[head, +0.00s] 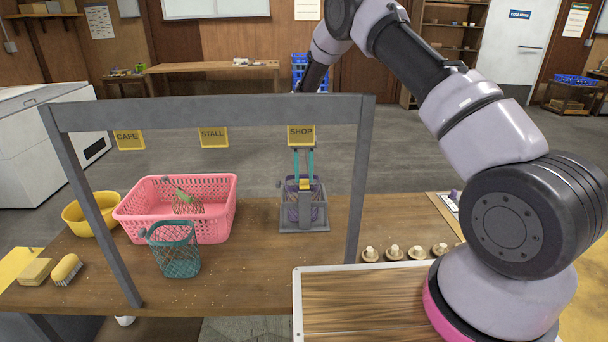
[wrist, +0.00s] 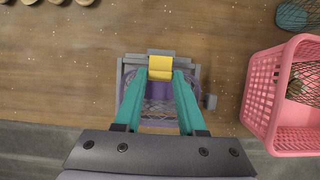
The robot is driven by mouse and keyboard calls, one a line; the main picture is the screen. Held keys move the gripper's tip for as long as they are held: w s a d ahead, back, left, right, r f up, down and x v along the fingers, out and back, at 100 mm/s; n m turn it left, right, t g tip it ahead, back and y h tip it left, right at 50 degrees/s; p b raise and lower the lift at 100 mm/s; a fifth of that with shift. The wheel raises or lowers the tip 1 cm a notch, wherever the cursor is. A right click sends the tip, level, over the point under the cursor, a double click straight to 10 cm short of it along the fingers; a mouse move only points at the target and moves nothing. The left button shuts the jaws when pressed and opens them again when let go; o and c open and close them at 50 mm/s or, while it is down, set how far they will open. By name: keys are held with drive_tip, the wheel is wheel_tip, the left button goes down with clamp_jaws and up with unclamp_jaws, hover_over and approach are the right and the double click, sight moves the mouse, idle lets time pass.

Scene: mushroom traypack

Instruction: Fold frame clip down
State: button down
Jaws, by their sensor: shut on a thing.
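The grey frame (head: 305,227) stands on the wooden table below the SHOP sign, with a purple mesh punnet (head: 318,205) inside it. The frame (wrist: 213,102) and the purple punnet (wrist: 159,90) also show in the wrist view. The yellow frame clip (head: 304,184) is at the top of the frame; in the wrist view the clip (wrist: 160,67) lies between my teal fingertips. My gripper (head: 304,177) reaches down from above and is shut on the clip. The fingers (wrist: 160,78) partly cover the frame and punnet. The clip's exact angle is hard to tell.
A grey overhead bar (head: 210,113) with CAFE, STALL and SHOP signs crosses above the table. A pink basket (head: 225,190), a teal mesh punnet (head: 172,262) and a yellow bowl (head: 82,228) stand at left. Several mushrooms (head: 395,251) sit at right. Table between basket and frame is clear.

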drive_tip(key=shift+c, duration=2.4)
unclamp_jaws()
drive_tip(key=shift+r, duration=0.1)
drive_tip(key=v, duration=1)
drive_tip(key=shift+w+r, duration=0.15)
drive_tip(key=shift+r, duration=0.15)
